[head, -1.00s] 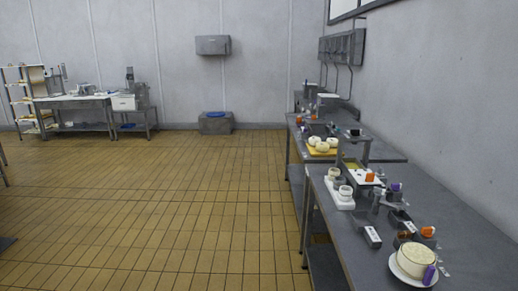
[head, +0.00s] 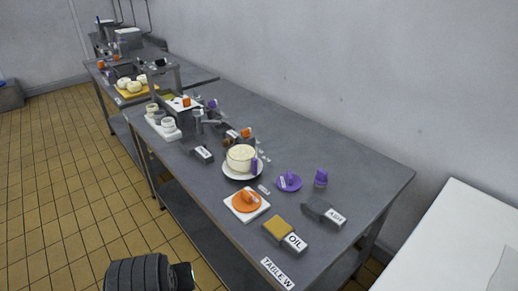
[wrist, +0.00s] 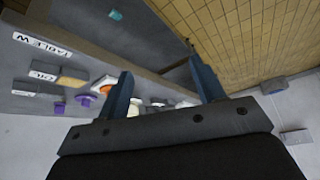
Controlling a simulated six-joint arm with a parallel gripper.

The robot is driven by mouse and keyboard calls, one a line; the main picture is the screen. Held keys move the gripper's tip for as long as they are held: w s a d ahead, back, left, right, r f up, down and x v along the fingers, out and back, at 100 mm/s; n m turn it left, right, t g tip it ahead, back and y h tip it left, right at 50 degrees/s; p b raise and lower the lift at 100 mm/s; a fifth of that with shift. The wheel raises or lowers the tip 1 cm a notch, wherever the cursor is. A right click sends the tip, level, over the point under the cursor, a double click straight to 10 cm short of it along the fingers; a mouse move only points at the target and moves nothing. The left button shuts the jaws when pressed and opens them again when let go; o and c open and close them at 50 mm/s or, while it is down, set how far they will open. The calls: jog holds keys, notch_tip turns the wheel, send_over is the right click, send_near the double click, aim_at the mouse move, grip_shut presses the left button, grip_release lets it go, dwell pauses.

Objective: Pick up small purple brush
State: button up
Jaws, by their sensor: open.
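Several small purple items are on the grey table (head: 300,130). A small upright purple piece (head: 321,177) stands near the right edge, and a purple disc with a raised handle (head: 289,183) lies left of it. A purple piece (head: 254,167) is against the pale round cheese (head: 240,154), and another (head: 212,104) is farther back. I cannot tell for sure which is the small brush. In the wrist view, my gripper (wrist: 163,88) is open and empty, well away from the table; a purple piece (wrist: 60,108) and the purple disc (wrist: 84,102) show at the left.
Near the purple items are an orange disc on a white board (head: 247,203), a box labelled OIL (head: 285,235) and a dark labelled box (head: 323,212). A metal stand (head: 165,85) rises farther back. A white surface (head: 450,245) is at the right.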

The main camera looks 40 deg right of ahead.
jog(key=w+d+r+m+g+h, duration=0.1)
jog(key=w+d+r+m, duration=0.35)
jog(key=d, duration=0.75)
jog(key=w+d+r+m+g+h, duration=0.1)
jog(key=w+d+r+m, duration=0.1)
jog(key=w+d+r, duration=0.7)
jog(key=m+g, duration=0.3)
jog(key=m, duration=0.4)
send_over(323, 171)
jog(key=a, duration=0.6)
notch_tip(323, 171, down, 9)
jog(key=x, duration=1.1)
jog(key=shift+s+d, duration=0.1)
jog(key=shift+d, duration=0.15)
jog(key=shift+h, duration=0.3)
jog(key=shift+x, duration=2.75)
jog(key=shift+s+a, duration=0.15)
jog(key=shift+a, duration=0.05)
jog(key=c, duration=1.1)
